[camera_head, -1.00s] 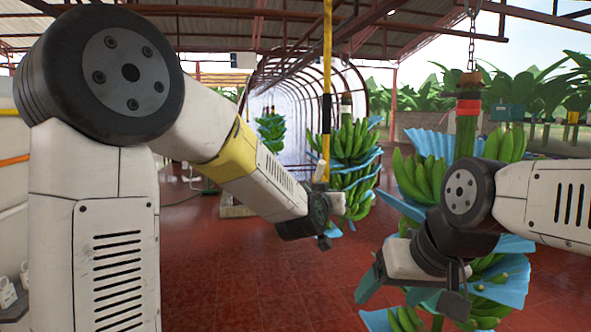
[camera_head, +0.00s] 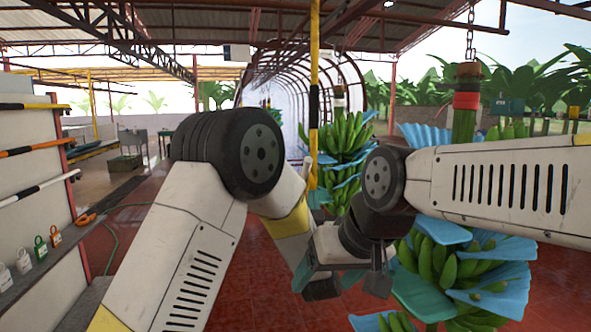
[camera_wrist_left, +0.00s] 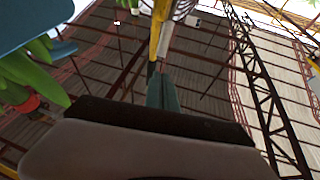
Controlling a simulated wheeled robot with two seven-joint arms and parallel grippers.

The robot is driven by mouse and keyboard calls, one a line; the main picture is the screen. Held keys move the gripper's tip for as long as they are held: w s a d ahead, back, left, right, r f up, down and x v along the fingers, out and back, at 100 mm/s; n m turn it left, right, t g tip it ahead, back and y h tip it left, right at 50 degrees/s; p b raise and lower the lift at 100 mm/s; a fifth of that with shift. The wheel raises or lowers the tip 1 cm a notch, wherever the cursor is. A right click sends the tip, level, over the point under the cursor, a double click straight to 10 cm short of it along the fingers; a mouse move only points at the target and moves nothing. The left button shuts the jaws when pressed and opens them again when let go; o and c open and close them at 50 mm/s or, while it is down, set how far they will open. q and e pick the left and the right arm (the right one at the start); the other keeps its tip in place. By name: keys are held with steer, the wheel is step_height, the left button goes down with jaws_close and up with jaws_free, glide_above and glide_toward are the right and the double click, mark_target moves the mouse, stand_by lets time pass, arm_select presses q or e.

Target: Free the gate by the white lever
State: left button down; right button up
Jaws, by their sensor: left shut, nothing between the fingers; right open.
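A yellow and black pole (camera_head: 314,100) hangs upright in the middle of the head view; I cannot tell if it is the gate. A small pale piece (camera_head: 309,168), possibly the white lever, sits against it. In the left wrist view a white bar (camera_wrist_left: 166,40) runs beside the yellow pole (camera_wrist_left: 155,40). My left gripper (camera_head: 318,196) points upward at the pole's lower end, its teal fingers (camera_wrist_left: 163,92) shut and empty, just below the bar. Contact is unclear. My right gripper (camera_head: 342,284) is open and empty, lower and in front of my left arm.
Banana bunches with blue sheets hang behind (camera_head: 345,145) and at right (camera_head: 470,262), close to my right arm. Red floor (camera_head: 250,290) lies open below.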

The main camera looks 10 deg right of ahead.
mark_target(309, 162)
arm_select(q)
steer(key=x, duration=1.4)
steer(key=shift+r, duration=0.2)
